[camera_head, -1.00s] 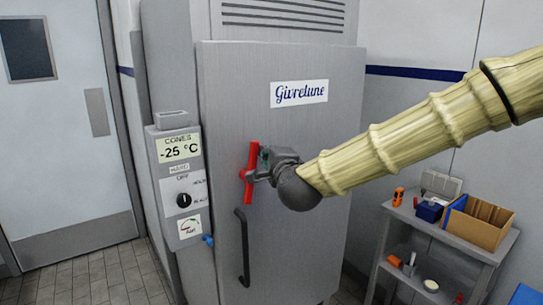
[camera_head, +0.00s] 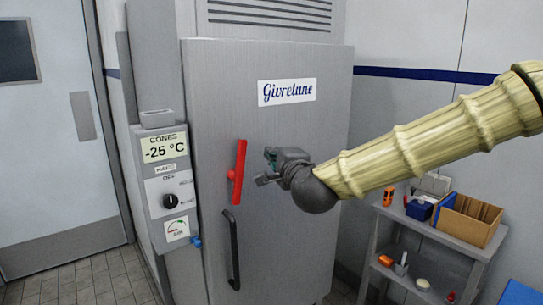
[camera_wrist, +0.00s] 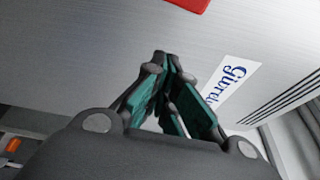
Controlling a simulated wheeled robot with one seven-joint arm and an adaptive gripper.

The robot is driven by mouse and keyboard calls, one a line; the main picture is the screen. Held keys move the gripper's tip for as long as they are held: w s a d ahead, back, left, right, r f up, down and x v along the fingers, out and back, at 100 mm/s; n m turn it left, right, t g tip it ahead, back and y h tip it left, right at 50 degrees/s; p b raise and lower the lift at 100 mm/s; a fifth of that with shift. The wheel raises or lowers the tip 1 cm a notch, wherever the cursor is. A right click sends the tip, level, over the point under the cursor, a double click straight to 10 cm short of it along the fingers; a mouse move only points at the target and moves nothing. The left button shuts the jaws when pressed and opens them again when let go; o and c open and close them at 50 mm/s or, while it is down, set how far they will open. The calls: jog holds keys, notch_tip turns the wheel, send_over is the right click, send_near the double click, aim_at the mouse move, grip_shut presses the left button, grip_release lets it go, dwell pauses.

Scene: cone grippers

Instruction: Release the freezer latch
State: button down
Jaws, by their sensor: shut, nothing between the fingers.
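The red latch lever (camera_head: 239,172) stands nearly upright, tilted slightly, on the left side of the grey freezer door (camera_head: 300,220). A small part of the red lever (camera_wrist: 188,4) shows at the top edge of the wrist view. My gripper (camera_head: 266,168) is to the right of the lever, apart from it, in front of the door. In the wrist view my gripper (camera_wrist: 162,62) has its teal-padded fingers shut together at the tips, with nothing held. The door looks closed against its frame.
A black door handle (camera_head: 233,250) is below the lever. A control box (camera_head: 165,190) with a -25 °C display and a knob is on the left. A shelf unit (camera_head: 440,240) with a cardboard box (camera_head: 468,220) and tools stands at the right.

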jog(key=b+v, duration=0.1)
jog(key=v, duration=0.5)
jog(key=shift+s, duration=0.1)
jog(key=shift+a+f, duration=0.1)
